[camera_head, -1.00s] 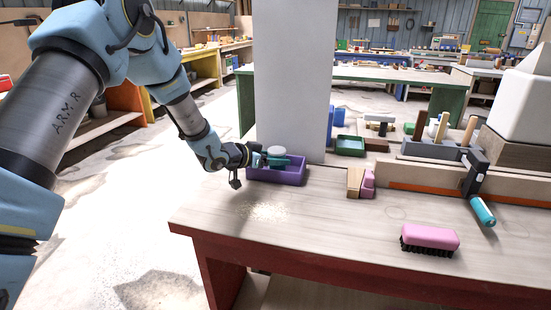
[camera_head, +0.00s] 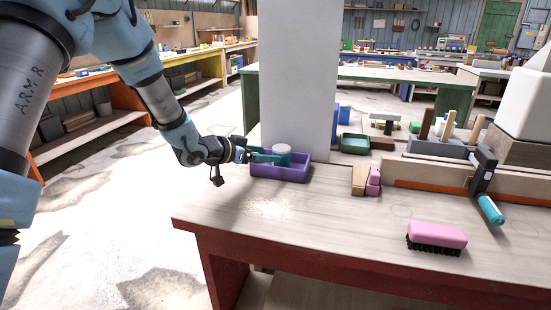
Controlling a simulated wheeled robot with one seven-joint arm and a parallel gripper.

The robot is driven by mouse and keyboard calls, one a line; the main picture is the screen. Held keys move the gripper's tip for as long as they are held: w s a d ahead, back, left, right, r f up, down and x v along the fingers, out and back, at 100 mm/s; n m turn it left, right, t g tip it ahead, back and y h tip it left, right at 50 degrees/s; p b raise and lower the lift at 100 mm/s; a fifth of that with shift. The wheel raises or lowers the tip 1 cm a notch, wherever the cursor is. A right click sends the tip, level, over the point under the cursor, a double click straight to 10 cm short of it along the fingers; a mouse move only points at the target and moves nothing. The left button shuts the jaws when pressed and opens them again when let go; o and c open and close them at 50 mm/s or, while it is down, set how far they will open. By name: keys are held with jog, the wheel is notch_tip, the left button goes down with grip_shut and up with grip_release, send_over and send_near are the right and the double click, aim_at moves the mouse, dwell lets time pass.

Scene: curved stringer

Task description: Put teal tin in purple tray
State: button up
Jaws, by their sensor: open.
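The purple tray (camera_head: 281,173) sits on the workbench at its far left part, in front of a tall grey panel. The teal tin (camera_head: 283,159), with a pale grey lid, stands upright inside the tray, near its back side. My gripper (camera_head: 266,157) reaches in from the left over the tray's left end. Its teal fingers are open and lie just left of the tin. The fingers and tin overlap in colour, so I cannot tell whether they touch. The tin's base is hidden by the tray's front wall.
The tall grey panel (camera_head: 298,75) stands right behind the tray. Wooden and pink blocks (camera_head: 367,181) lie to the tray's right, with a green tray (camera_head: 354,143) behind. A pink brush (camera_head: 436,235) lies near the front edge. The bench front is mostly clear.

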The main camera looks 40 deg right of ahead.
jog(key=w+a+r+n+t+y, duration=0.1)
jog(key=w+a+n+t+y, duration=0.35)
jog(key=a, duration=0.75)
jog(key=w+a+r+n+t+y, duration=0.1)
jog(key=w+a+n+t, duration=0.1)
jog(key=w+a, duration=0.75)
jog(key=s+a+n+y, duration=0.3)
jog(key=a+n+y, duration=0.2)
jog(key=a, duration=1.2)
jog(key=s+a+n+g+y, duration=0.2)
jog(key=s+a+n+g, duration=0.2)
jog(key=s+a, duration=1)
jog(key=shift+f+n+g+y, duration=0.35)
jog(key=shift+n, duration=0.4)
